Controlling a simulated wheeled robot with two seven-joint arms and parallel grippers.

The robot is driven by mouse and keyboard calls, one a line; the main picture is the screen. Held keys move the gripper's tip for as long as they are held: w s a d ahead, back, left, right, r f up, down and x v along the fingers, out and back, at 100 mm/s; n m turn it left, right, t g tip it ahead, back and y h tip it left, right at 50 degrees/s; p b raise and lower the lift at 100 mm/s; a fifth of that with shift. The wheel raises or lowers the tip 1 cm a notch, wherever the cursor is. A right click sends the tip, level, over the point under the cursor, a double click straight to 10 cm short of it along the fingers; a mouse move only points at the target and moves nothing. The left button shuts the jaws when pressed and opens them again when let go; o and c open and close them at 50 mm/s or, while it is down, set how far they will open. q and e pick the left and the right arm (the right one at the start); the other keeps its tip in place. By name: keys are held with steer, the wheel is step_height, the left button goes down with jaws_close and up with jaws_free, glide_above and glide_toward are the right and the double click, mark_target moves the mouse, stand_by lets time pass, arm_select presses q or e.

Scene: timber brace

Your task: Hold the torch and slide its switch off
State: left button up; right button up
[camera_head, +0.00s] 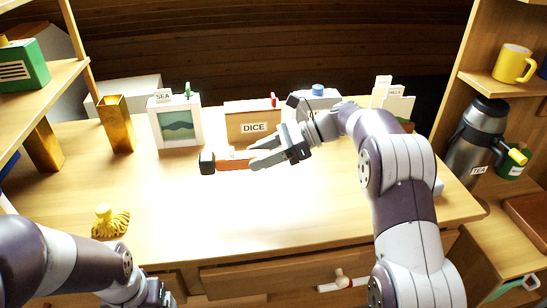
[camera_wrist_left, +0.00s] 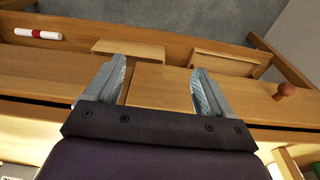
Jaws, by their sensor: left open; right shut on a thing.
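The torch (camera_head: 232,164) has an orange body and a black head (camera_head: 207,162) that points left in the head view. My right gripper (camera_head: 257,154) is shut on the torch's right part and holds it lengthwise, seemingly above the table. The switch cannot be made out. My left arm comes in at the lower left, with its gripper cut off by the bottom edge. In the left wrist view my left gripper (camera_wrist_left: 158,70) is open, with nothing between its fingers and wooden surfaces beyond.
The table (camera_head: 170,190) has a bright, washed-out middle. A DICE box (camera_head: 253,124), a SEA picture frame (camera_head: 178,126) and a brass vase (camera_head: 117,124) stand behind. A yellow tasselled object (camera_head: 110,222) lies at left. A drawer (camera_head: 275,280) with a knob is at the front.

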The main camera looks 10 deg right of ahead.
mark_target(258, 196)
steer(key=shift+w+a, duration=0.4)
steer(key=shift+a, duration=0.15)
step_height(258, 196, down, 11)
steer(key=b, duration=1)
stand_by(1.3)
steer(key=o, duration=1.3)
steer(key=shift+o, duration=0.2)
